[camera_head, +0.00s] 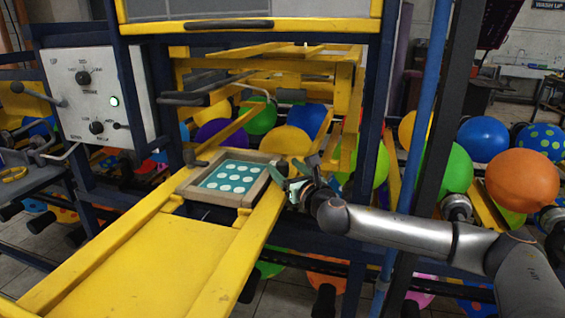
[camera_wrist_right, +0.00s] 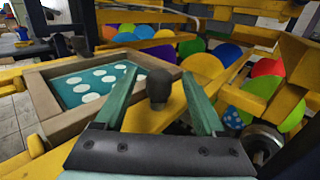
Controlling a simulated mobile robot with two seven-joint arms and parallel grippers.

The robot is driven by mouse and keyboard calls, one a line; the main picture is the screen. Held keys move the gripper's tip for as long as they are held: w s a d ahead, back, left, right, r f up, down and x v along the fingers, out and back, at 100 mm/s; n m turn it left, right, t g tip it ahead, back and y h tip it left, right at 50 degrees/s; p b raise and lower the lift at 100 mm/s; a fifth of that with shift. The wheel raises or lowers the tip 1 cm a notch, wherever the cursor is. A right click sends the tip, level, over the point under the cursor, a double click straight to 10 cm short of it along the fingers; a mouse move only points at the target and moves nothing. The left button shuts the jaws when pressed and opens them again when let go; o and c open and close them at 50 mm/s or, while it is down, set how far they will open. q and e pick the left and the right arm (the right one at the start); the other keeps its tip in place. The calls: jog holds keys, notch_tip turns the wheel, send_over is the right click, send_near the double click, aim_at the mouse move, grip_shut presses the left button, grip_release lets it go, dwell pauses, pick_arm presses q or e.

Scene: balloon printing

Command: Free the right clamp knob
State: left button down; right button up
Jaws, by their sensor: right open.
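The right clamp knob, a dark rounded knob (camera_wrist_right: 158,88), stands upright between my right gripper's fingers in the right wrist view. In the head view the knob (camera_head: 281,167) shows small at the right edge of the screen frame. My right gripper (camera_head: 293,174) reaches in from the right there. In the wrist view my right gripper (camera_wrist_right: 161,72) is open, its green fingers apart on either side of the knob; contact cannot be made out. The wooden frame (camera_head: 247,197) holds a teal screen with white dots (camera_head: 230,178). The left clamp knob (camera_head: 190,158) is at the frame's left. My left gripper is not in view.
The frame sits on a yellow rail bed (camera_head: 140,262) running toward the front left. Dark blue posts (camera_head: 372,150) stand close to my right arm. A control box (camera_head: 98,95) is at the left. Colourful balloons (camera_head: 522,180) hang behind and at the right.

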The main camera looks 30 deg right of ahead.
jog(key=shift+w+d, duration=0.15)
jog(key=shift+w, duration=0.85)
jog(key=shift+c, duration=0.2)
grip_shut()
